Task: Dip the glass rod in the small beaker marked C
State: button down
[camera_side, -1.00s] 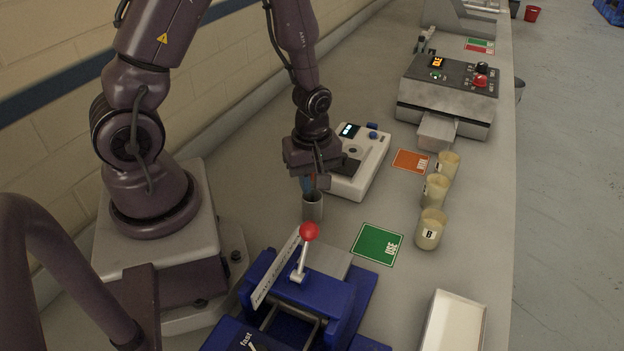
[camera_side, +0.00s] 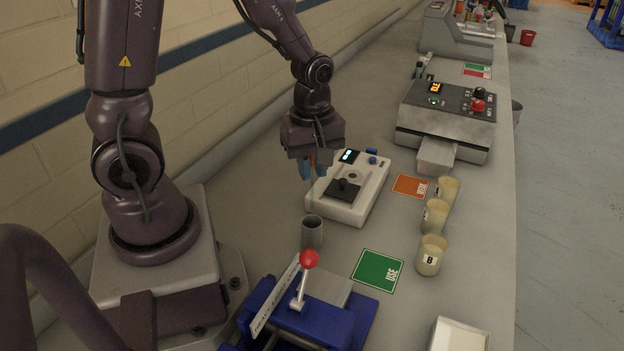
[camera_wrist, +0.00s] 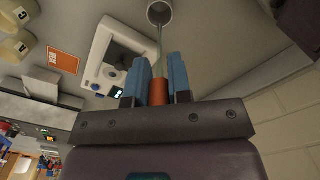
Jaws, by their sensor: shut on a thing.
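My gripper (camera_side: 308,172) has blue fingers and is shut on the orange-brown grip of the glass rod (camera_wrist: 158,50); it also shows in the wrist view (camera_wrist: 157,85). The thin rod hangs upright below the fingers, over the grey cup (camera_side: 312,232). Its lower end is at the cup's mouth; I cannot tell if the tip is inside. Three small cream beakers stand in a row to the right: the near one (camera_side: 431,256) reads B, the middle one (camera_side: 435,216) and far one (camera_side: 447,190) are unreadable there.
A white balance-like device (camera_side: 372,195) stands just behind the cup. A green card (camera_side: 378,270) and an orange card (camera_side: 408,185) lie near the beakers. A blue press with a red-knobbed lever (camera_side: 309,260) is in front. A grey machine (camera_side: 415,115) stands farther back.

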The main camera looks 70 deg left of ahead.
jog(key=shift+s+d, duration=0.1)
jog(key=shift+d, duration=0.05)
jog(key=shift+w+f, duration=0.25)
jog(key=shift+w, duration=0.05)
jog(key=w+d+r, duration=0.1)
jog(key=w+d, duration=0.1)
jog(key=w, duration=1)
jog(key=w+d+r, duration=0.2)
jog(key=w+d, duration=0.1)
jog(key=w, duration=1)
jog(key=shift+w+d+r, duration=0.1)
jog(key=shift+d, duration=0.05)
notch_tip(320, 180, down, 11)
